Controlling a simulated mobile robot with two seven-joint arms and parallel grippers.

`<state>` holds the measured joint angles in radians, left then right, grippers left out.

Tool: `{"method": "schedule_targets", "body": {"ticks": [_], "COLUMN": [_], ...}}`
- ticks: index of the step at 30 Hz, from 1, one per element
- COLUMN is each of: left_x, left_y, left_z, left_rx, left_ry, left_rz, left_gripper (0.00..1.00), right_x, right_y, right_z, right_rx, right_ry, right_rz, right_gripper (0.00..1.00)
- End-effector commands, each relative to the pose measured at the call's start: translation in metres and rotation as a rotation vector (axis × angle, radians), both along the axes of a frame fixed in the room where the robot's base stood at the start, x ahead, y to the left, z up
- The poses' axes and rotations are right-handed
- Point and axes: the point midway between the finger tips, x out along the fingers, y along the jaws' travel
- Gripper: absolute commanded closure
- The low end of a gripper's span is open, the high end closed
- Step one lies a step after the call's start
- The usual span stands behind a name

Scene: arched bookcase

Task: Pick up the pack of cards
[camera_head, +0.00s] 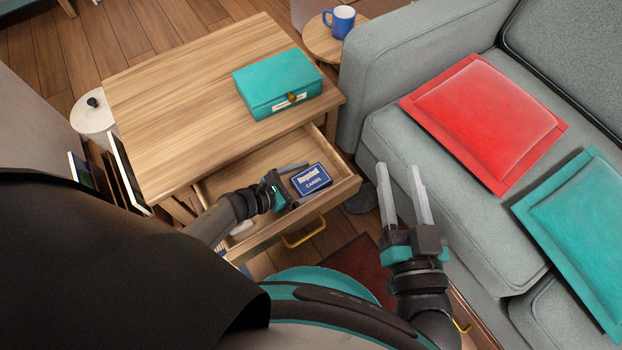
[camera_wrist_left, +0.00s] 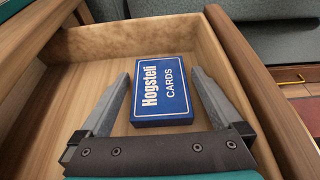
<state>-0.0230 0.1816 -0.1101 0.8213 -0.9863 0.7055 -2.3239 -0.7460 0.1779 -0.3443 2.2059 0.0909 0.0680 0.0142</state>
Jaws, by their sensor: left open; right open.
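The pack of cards (camera_head: 311,180) is a blue box with white lettering. It lies flat in the open wooden drawer (camera_head: 345,190), towards the drawer's right end. My left gripper (camera_head: 297,183) is in the drawer just left of the pack. In the left wrist view the pack (camera_wrist_left: 161,90) lies ahead of and between the open fingers of the left gripper (camera_wrist_left: 160,95), and nothing is held. My right gripper (camera_head: 397,175) is open and empty, outside the drawer near the sofa's front edge.
A teal box (camera_head: 278,85) stands on the wooden cabinet top (camera_head: 180,95) above the drawer. The grey sofa (camera_head: 400,135) with red (camera_head: 487,118) and teal (camera_head: 580,225) cushions is at the right. A blue mug (camera_head: 341,20) stands on a small round table behind.

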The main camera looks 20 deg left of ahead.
Motion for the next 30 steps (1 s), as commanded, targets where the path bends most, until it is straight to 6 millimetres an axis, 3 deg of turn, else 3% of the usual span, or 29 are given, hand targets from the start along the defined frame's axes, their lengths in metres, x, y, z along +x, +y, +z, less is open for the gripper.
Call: {"method": "schedule_targets", "body": {"ticks": [2,21,30], "left_x": [-0.0001,-0.0004,-0.0003], "left_y": [0.0001,0.0005,0.0006], "left_z": [0.0000,-0.0002,0.0004], "left_rx": [0.000,0.001,0.001], "left_ry": [0.000,0.001,-0.001], "left_rz": [0.000,0.000,0.000], "left_gripper": [0.05,0.77,0.79], "right_x": [0.0000,0.0001,0.0001], "right_y": [0.0000,0.0000,-0.0001], "right_z": [-0.0002,-0.0006,-0.0005], "right_rx": [0.000,-0.002,-0.002], "right_ry": [0.001,0.002,0.003], "right_rz": [0.000,0.001,0.001], "right_gripper": [0.50,0.50,0.50]}}
